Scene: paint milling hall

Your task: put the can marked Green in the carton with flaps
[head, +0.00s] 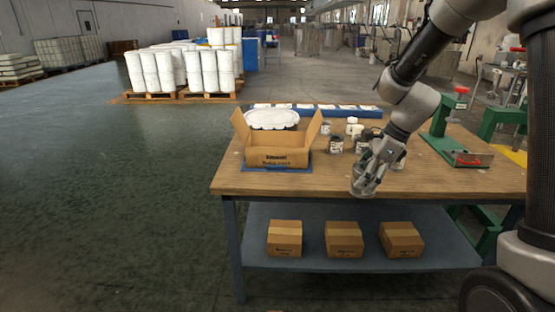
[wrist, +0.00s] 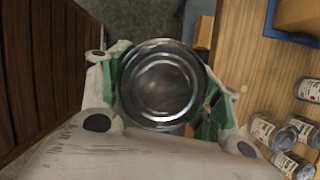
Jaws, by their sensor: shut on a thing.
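My gripper (head: 366,182) is shut on a metal can (wrist: 160,84), seen from above with its round lid between the fingers in the wrist view. The can's label is hidden, so I cannot tell whether it is marked Green. In the head view the gripper is near the table's front edge, right of the carton. The carton with flaps (head: 277,158) stands open on the left part of the table, its side flaps spread upward. Part of an orange-brown box shows at the top right of the wrist view (wrist: 298,16).
Several labelled cans (head: 336,146) stand on the table (head: 318,183) between carton and arm; some show in the wrist view (wrist: 308,90). Closed boxes (head: 344,239) sit on the lower shelf.

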